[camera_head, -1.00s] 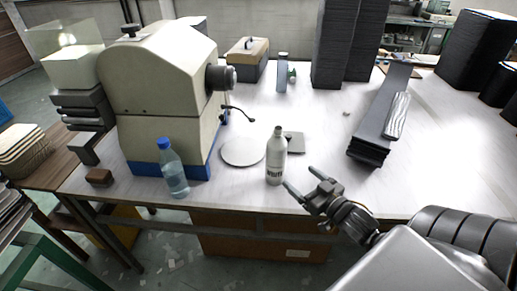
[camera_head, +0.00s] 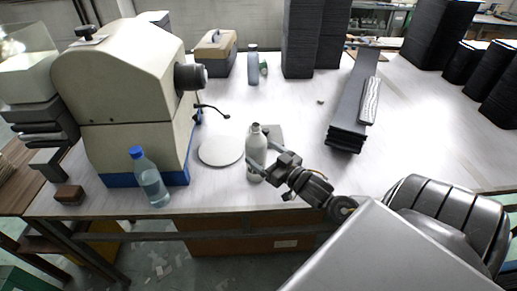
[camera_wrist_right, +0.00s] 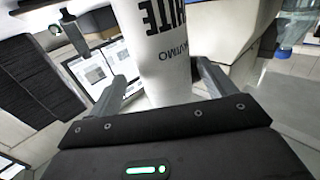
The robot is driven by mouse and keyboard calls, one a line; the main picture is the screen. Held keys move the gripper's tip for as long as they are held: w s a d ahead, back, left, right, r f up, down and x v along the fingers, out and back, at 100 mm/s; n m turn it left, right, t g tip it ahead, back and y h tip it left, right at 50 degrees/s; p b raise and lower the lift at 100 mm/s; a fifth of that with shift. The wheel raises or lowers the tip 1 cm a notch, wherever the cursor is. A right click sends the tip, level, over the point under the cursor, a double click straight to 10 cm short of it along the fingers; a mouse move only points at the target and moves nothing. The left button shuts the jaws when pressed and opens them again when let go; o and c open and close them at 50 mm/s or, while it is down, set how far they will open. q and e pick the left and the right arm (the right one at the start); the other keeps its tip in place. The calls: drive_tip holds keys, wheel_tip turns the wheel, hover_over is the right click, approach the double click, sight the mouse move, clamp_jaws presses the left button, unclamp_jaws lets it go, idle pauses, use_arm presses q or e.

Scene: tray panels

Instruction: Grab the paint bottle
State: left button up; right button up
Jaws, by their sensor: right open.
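The paint bottle (camera_head: 256,139) is white with dark lettering and stands upright near the front edge of the table. My right gripper (camera_head: 259,156) is open, with its fingers reaching to either side of the bottle's body. In the right wrist view the bottle (camera_wrist_right: 163,50) fills the space between the two fingers, its lettering partly readable. Gaps still show beside it there, and I cannot tell whether either finger touches it. The right fingers hide part of the bottle's lower half in the head view. My left gripper is not in view.
A clear water bottle with a blue cap (camera_head: 150,180) stands left, by the big beige machine (camera_head: 120,85). Stacked dark panels (camera_head: 347,125) lie to the right.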

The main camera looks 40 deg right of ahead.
sight(252, 146)
drive_tip(key=w, duration=0.3)
drive_tip(key=w+p, duration=0.1)
drive_tip(key=shift+w+a+r, duration=0.2)
drive_tip(key=shift+w+a, duration=0.1)
drive_tip(key=shift+a, duration=0.1)
drive_tip(key=shift+w+f, duration=0.1)
drive_tip(key=shift+w, duration=0.25)
drive_tip(key=c, duration=1.5)
